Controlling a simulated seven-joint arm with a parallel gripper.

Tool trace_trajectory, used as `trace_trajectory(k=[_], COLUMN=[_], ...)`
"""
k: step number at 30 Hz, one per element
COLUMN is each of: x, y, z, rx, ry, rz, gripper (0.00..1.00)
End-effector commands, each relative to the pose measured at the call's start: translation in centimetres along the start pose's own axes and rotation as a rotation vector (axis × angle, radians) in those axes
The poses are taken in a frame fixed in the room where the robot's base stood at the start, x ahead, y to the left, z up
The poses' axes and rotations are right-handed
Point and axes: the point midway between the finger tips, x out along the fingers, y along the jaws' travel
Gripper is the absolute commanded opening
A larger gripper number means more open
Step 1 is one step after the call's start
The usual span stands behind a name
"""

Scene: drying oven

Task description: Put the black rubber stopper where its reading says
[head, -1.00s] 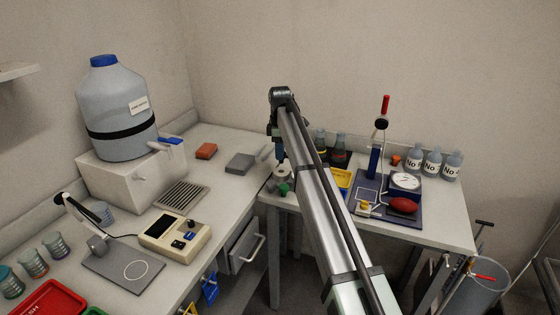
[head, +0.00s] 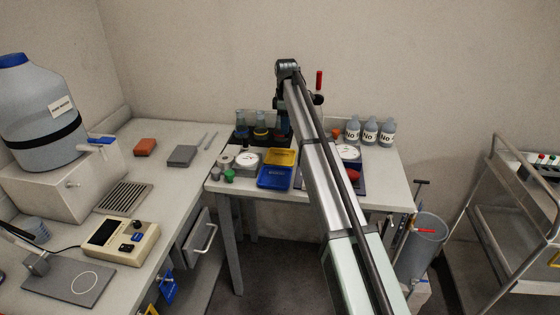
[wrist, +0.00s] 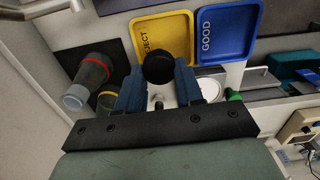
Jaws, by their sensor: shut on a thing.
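My gripper (wrist: 159,88) is shut on the black rubber stopper (wrist: 158,68), held between two blue fingers in the wrist view. In the head view my gripper (head: 283,124) is over the back of the far table, near the flasks; the stopper cannot be made out there. The yellow tray (head: 281,156), marked REJECT in the wrist view (wrist: 150,30), and the blue tray (head: 276,178), marked GOOD in the wrist view (wrist: 232,48), lie side by side and look empty. A white round dial (head: 247,158) stands left of the trays; its reading is too small to tell.
Flasks (head: 260,125) stand on a dark mat behind the trays. A green stopper (head: 229,175) is at the table's left corner. Several bottles (head: 370,132) stand at the back right.

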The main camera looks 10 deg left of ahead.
Motion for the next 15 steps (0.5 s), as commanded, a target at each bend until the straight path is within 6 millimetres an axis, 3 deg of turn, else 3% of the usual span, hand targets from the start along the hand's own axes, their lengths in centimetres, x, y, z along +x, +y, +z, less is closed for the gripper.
trace_trajectory(k=[8, 15], x=[0.4, 3.4], y=[-0.5, -0.6], z=[0.2, 0.1], rx=[0.092, 0.101], ry=[0.001, 0.0], rz=[0.002, 0.001], gripper=[0.03, 0.03])
